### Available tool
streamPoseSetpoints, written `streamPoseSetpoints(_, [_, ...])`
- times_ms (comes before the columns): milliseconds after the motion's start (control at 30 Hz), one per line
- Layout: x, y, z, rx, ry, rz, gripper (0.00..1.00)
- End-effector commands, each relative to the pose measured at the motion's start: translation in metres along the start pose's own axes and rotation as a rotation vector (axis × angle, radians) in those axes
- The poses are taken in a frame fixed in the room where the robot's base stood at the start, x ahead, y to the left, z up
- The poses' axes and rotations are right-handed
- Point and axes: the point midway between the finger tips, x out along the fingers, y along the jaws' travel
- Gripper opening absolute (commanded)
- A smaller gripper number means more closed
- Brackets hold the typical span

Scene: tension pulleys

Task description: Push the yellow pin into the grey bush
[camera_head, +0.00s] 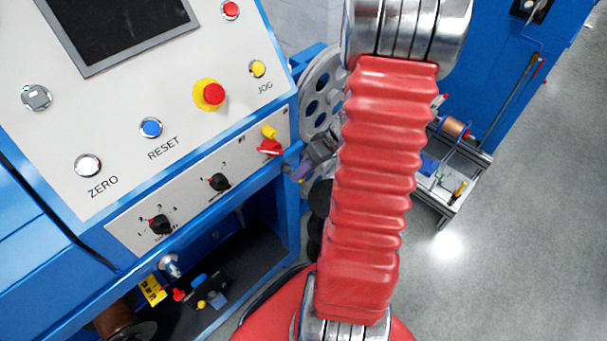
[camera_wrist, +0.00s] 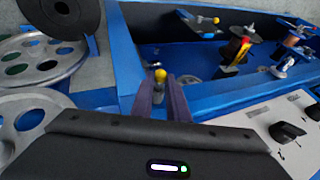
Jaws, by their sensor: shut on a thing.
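The yellow pin (camera_wrist: 160,75) shows in the wrist view as a round yellow head at the tips of my gripper (camera_wrist: 161,90). The two purple fingers stand on either side of it and are shut on it. A short grey part (camera_wrist: 157,87), which looks like the grey bush, sits directly below the yellow head. I cannot tell how deep the pin sits in it. In the head view my gripper (camera_head: 302,172) is small and partly hidden by my red arm, beside the corner of the blue cabinet.
Grey spoked pulleys (camera_head: 320,95) stand just behind the gripper. A control panel (camera_head: 120,115) with buttons and black rotary switches lies to the left. A red lever (camera_head: 270,147) sticks out near the gripper. The blue cabinet's open bay (camera_head: 235,250) is below.

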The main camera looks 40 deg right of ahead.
Motion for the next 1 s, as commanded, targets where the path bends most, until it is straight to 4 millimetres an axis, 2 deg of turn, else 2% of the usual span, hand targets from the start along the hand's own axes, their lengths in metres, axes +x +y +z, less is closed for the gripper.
streamPoseSetpoints(1000, [0.005, 0.000, -0.013, 0.001, 0.000, 0.000, 0.00])
